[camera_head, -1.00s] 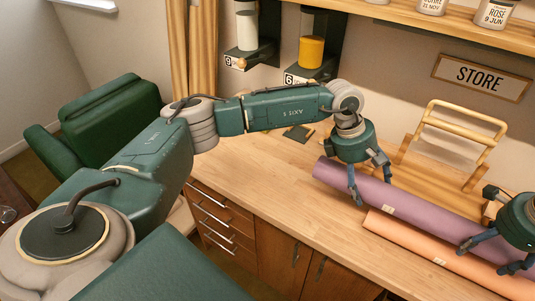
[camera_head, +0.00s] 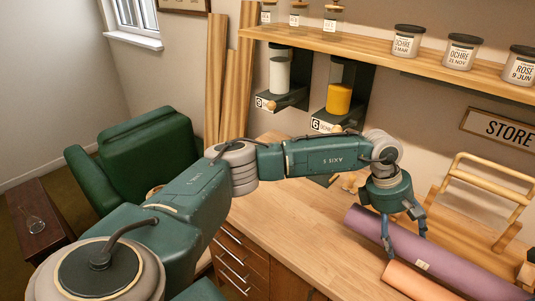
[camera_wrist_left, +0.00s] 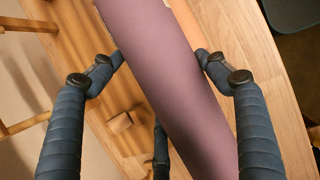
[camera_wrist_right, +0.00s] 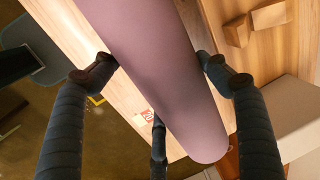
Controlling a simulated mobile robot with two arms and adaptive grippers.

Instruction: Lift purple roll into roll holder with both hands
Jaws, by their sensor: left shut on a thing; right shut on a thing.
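The purple roll (camera_head: 455,262) lies slantwise at the right of the head view, with a small pale label. My left gripper (camera_head: 405,243) is shut on it near its far-left end; the left wrist view shows the purple roll (camera_wrist_left: 165,75) between the fingers. My right gripper (camera_wrist_right: 153,58) is outside the head view. In the right wrist view it is shut on the purple roll (camera_wrist_right: 155,70), with a rounded end visible. A wooden frame (camera_head: 487,175), apparently the roll holder, stands behind the roll. Whether the roll touches the table is unclear.
An orange roll (camera_head: 412,284) lies in front of the purple one. Small wooden blocks (camera_wrist_right: 270,14) show on the table in the right wrist view. A shelf with jars (camera_head: 405,40) runs above. The table left of the rolls (camera_head: 290,225) is mostly clear.

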